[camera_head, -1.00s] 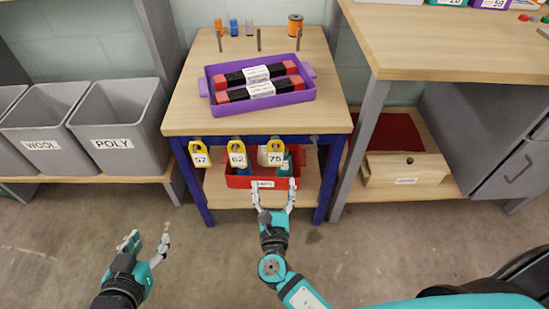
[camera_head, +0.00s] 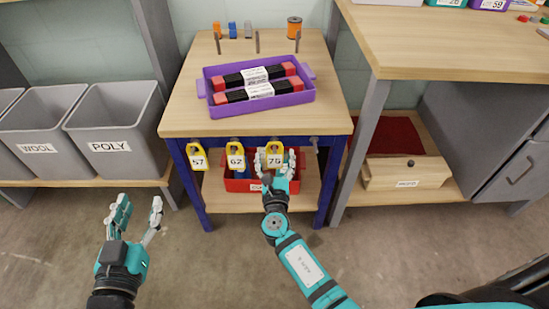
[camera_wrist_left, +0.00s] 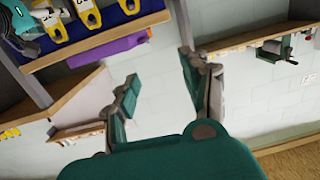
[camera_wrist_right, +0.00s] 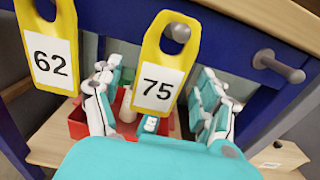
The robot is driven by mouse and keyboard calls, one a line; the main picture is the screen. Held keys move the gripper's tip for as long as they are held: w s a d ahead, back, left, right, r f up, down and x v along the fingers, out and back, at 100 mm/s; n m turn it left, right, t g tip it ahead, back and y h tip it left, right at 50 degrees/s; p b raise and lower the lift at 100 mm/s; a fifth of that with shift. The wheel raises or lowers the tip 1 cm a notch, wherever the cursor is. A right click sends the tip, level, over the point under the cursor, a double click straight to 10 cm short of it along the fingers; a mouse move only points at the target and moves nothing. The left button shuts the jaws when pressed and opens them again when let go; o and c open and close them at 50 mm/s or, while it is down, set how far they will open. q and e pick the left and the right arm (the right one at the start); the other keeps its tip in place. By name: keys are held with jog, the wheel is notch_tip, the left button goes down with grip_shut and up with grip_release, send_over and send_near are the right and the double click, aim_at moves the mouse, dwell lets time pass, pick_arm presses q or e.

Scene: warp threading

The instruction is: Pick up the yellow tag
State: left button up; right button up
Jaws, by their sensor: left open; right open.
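Three yellow tags hang on pegs along the blue front rail of the table: tag 57 (camera_head: 198,156), tag 62 (camera_head: 236,157) and tag 75 (camera_head: 274,155). In the right wrist view, tag 75 (camera_wrist_right: 163,70) hangs from its peg between the fingers, and tag 62 (camera_wrist_right: 49,52) is to the left. My right gripper (camera_head: 276,163) is open, with its fingers on either side of tag 75; contact cannot be told. My left gripper (camera_head: 137,215) is open and empty over the floor at lower left.
A purple tray (camera_head: 215,107) with black and red bars rests on the tabletop. A red bin (camera_head: 238,186) stands on the shelf below the tags. An empty peg (camera_wrist_right: 278,64) is right of tag 75. Grey bins stand left.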

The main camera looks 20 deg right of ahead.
jog(key=c, duration=1.1)
jog(key=shift+o, duration=0.2)
pick_arm(q)
jog(key=shift+f, duration=0.1)
pick_arm(e)
jog(key=shift+r, duration=0.15)
jog(key=shift+s+a+r+p, duration=0.15)
jog(key=shift+s+r+p, duration=0.35)
jog(key=shift+r+p, duration=0.2)
pick_arm(q)
jog(key=s+a+f+g+y+p, duration=0.2)
jog(key=s+a+f+g, duration=0.2)
jog(key=s+f+g, duration=0.4)
notch_tip(320, 180, down, 3)
jog(key=shift+s+f+g+y, duration=0.2)
jog(key=shift+s+g+y, duration=0.1)
jog(key=shift+s+g, duration=0.1)
pick_arm(e)
jog(key=v, duration=1.7)
